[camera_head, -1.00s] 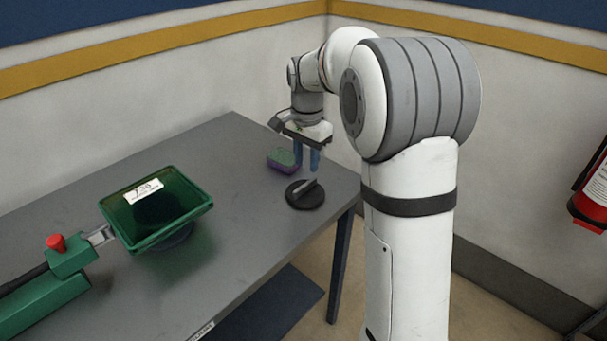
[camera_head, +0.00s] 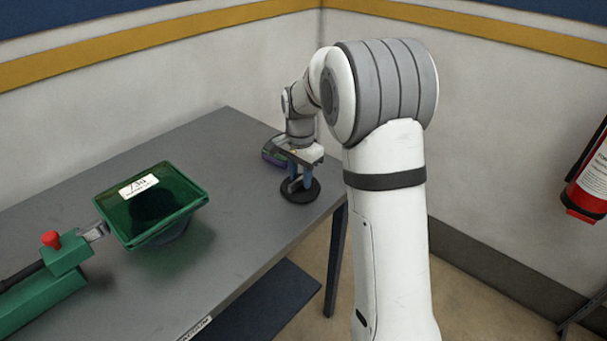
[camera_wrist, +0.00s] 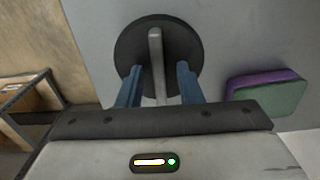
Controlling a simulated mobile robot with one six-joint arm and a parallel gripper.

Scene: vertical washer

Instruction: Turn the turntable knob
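The turntable knob is a round black disc (camera_head: 301,195) with a raised grey bar handle, near the table's right corner. In the wrist view the knob's bar (camera_wrist: 156,62) runs up and down across the disc. My gripper (camera_head: 298,185) points down over the knob and hides part of it. In the wrist view my gripper (camera_wrist: 158,72) has its two blue fingers apart, one on each side of the bar's lower part. Gaps show between the fingers and the bar, with nothing held.
A green and purple sponge (camera_wrist: 266,94) lies right of the knob in the wrist view. A green tray (camera_head: 152,205) with a white label stands on the grey table (camera_head: 235,240), beside a green clamp with a red knob (camera_head: 52,240). A fire extinguisher (camera_head: 590,185) hangs at the right.

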